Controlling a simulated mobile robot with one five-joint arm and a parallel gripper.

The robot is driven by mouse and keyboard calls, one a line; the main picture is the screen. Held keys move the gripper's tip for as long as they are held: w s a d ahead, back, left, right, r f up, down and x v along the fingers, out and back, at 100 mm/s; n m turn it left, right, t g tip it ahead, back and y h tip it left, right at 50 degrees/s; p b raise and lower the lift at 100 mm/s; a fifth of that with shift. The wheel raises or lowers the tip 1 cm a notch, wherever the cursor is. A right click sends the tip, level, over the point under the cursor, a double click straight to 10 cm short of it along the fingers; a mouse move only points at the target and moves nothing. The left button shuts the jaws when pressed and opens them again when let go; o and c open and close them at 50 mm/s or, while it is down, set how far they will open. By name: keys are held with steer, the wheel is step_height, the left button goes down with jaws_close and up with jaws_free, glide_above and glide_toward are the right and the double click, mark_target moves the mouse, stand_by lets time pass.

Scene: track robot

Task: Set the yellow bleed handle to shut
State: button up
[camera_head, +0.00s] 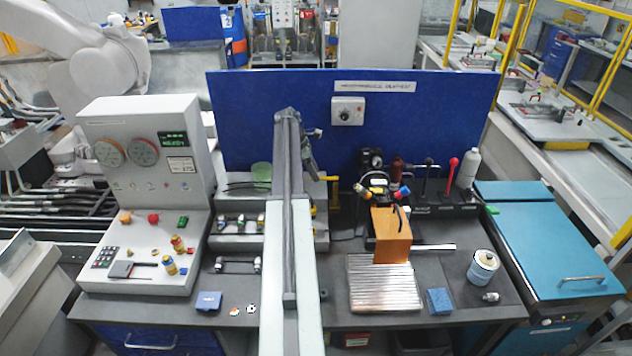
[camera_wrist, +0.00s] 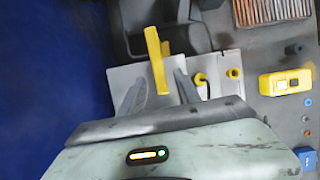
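The yellow bleed handle (camera_wrist: 157,62) shows in the wrist view as a long yellow bar over a light grey plate (camera_wrist: 216,64). My gripper (camera_wrist: 157,92) is open, with one grey finger on each side of the bar's near end. I cannot tell whether either finger touches it. In the head view, a yellow handle (camera_head: 334,188) stands just right of my arm, near the back panel. My gripper (camera_head: 313,172) points down beside it, and its fingertips are hard to make out there.
The blue back panel (camera_head: 420,115) stands close behind my gripper. An orange block (camera_head: 391,236) and a ribbed metal mat (camera_head: 384,285) lie to the right. A control console (camera_head: 140,235) is at left. In the wrist view, a yellow box (camera_wrist: 286,82) lies at right.

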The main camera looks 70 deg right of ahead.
steer(key=shift+s+d+f, duration=0.1)
steer(key=shift+f, duration=0.45)
steer(key=shift+r, duration=0.15)
jaws_close()
stand_by(0.8)
